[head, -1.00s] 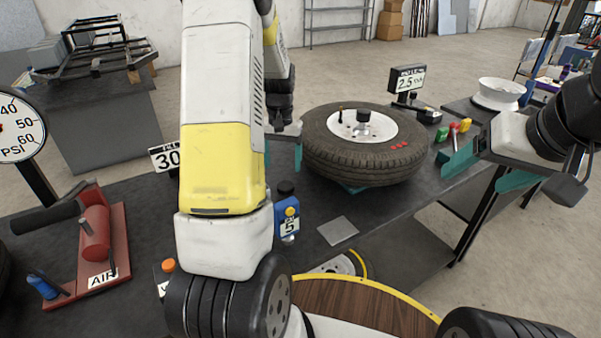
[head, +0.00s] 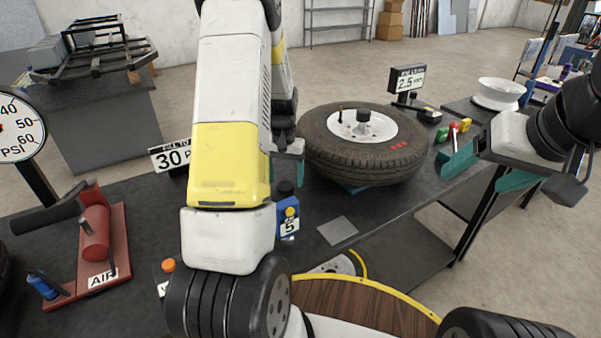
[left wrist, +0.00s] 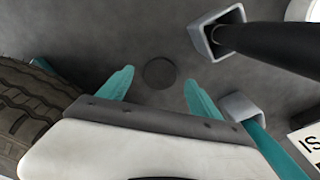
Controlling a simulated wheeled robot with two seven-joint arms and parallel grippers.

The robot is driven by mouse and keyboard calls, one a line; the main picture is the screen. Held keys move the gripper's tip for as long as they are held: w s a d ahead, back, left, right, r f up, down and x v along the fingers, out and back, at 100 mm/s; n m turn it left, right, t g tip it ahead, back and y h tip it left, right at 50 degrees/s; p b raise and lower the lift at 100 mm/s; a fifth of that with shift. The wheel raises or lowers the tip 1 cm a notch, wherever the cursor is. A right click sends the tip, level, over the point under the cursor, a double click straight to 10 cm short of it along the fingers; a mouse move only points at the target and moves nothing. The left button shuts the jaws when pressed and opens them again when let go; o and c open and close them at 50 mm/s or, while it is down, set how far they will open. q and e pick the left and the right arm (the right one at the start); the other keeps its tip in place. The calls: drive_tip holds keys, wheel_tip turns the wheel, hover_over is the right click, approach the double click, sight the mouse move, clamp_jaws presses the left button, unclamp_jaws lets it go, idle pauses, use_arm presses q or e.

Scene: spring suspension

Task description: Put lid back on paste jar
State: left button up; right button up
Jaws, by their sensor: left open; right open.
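In the left wrist view a dark, flat round disc (left wrist: 159,73), which looks like the lid, lies on the dark bench top. It shows between and just beyond the teal fingertips of my left gripper (left wrist: 158,80), which is open and empty. In the head view my left gripper (head: 287,152) is mostly hidden behind my left arm, left of the tire. My right gripper (head: 475,172) is open and empty, right of the tire. I cannot clearly make out the paste jar; it may be hidden behind my left arm.
A tire (head: 365,160) lies flat on the bench; its tread fills the left edge of the wrist view (left wrist: 25,110). A grey bracket holding a black rod (left wrist: 275,45) stands right of the disc.

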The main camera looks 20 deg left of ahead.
sight(285, 185)
use_arm(q)
wheel_tip(285, 185, down, 2)
drive_tip(key=shift+f, duration=0.1)
drive_tip(key=c, duration=1.4)
wheel_tip(285, 185, up, 10)
